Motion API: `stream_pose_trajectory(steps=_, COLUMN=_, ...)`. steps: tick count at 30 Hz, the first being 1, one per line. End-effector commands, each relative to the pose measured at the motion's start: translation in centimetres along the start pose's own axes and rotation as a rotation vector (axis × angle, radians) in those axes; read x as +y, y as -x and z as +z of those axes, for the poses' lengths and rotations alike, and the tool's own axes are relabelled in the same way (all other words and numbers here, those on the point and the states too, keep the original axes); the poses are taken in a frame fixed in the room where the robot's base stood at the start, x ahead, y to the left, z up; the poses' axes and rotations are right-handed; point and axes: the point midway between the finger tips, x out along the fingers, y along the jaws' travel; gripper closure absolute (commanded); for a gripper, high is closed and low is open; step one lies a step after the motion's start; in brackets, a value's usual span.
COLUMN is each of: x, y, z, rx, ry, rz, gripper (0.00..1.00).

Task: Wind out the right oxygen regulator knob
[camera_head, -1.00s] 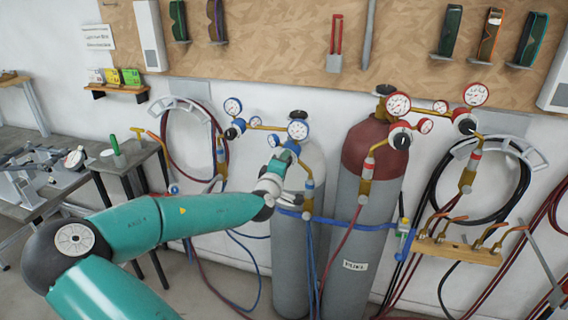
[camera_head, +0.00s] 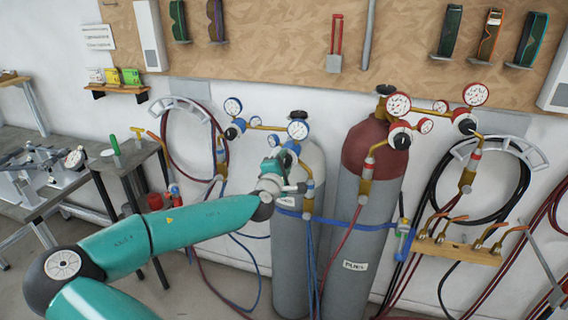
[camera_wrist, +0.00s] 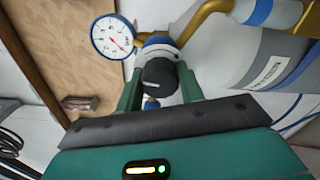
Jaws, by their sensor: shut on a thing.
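The right oxygen regulator, with blue-rimmed gauges (camera_head: 298,130), sits at the top of the left grey cylinder (camera_head: 290,245). Its black knob (camera_wrist: 160,76) faces me in the wrist view, with a blue ring behind it and a white gauge (camera_wrist: 114,37) beside it. My gripper (camera_wrist: 158,88) is shut on this knob, one green finger on each side. In the head view my gripper (camera_head: 285,154) is at the regulator and hides the knob. The left oxygen regulator (camera_head: 233,130) hangs to the left, apart from my gripper.
The maroon-topped fuel cylinder (camera_head: 372,155) with red-rimmed regulators stands close on the right. A blue strap (camera_head: 340,221) crosses both cylinders. Hoses hang on the wall and run to the floor. A bench (camera_head: 40,195) stands at far left.

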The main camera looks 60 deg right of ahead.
Motion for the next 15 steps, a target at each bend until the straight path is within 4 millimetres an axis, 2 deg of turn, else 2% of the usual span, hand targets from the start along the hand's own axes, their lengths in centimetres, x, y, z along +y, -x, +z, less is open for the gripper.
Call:
stream_pose_trajectory(steps=7, x=0.0, y=0.01, z=-0.05, rx=0.001, ry=-0.001, rz=0.0, gripper=0.85)
stream_pose_trajectory(steps=8, x=0.0, y=0.01, z=-0.05, rx=0.001, ry=-0.001, rz=0.0, gripper=0.6)
stream_pose_trajectory(steps=11, x=0.0, y=0.01, z=-0.04, rx=0.001, ry=-0.001, rz=0.0, gripper=0.41)
stream_pose_trajectory(steps=15, x=0.0, y=0.0, z=-0.02, rx=0.001, ry=-0.002, rz=0.0, gripper=0.41)
